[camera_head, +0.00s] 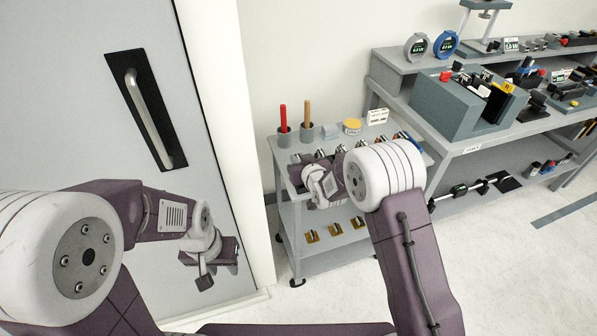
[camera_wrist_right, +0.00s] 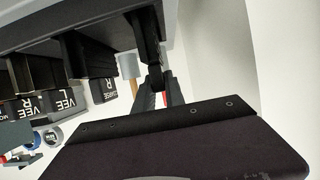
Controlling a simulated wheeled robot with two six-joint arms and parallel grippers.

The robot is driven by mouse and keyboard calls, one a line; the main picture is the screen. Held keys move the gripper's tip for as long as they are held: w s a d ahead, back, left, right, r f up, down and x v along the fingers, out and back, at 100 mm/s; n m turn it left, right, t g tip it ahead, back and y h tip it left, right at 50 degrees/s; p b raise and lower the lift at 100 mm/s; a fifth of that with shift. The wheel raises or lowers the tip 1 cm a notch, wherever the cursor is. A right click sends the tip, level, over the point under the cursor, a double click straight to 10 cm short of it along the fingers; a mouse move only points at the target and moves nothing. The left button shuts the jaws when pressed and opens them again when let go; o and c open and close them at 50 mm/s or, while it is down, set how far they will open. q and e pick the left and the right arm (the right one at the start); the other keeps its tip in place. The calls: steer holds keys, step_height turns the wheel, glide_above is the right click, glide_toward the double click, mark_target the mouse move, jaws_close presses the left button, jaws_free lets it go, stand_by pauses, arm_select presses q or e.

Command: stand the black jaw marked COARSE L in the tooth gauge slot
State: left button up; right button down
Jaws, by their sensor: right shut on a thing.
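My right gripper (camera_wrist_right: 155,82) is shut on a dark thing in the right wrist view, probably a black jaw (camera_wrist_right: 145,40); no marking shows on its visible side. Black jaws in a row to the left there read VEE R (camera_wrist_right: 30,106), VEE L (camera_wrist_right: 62,99) and COARSE R (camera_wrist_right: 104,90). In the head view my right gripper (camera_head: 302,168) is over the grey trolley's top (camera_head: 282,157), its fingertips hard to make out. My left gripper (camera_head: 205,281) hangs in front of the grey door, apart from the trolley; its finger gap is unclear. I cannot make out the tooth gauge slot.
On the trolley stand a red-handled tool (camera_head: 283,118), a wooden-handled tool (camera_head: 307,112) and a yellow round thing (camera_head: 353,124). Gold pieces (camera_head: 334,229) lie on its lower shelf. A workbench (camera_head: 462,150) with a grey-green bin (camera_head: 450,108) stands at right. The floor in front is clear.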

stand_by(0.4)
step_height(320, 180, up, 10)
steer(key=shift+w+r+p, duration=0.1)
steer(key=shift+p, duration=0.35)
step_height(320, 180, up, 6)
steer(key=p, duration=0.5)
steer(key=shift+p, duration=0.35)
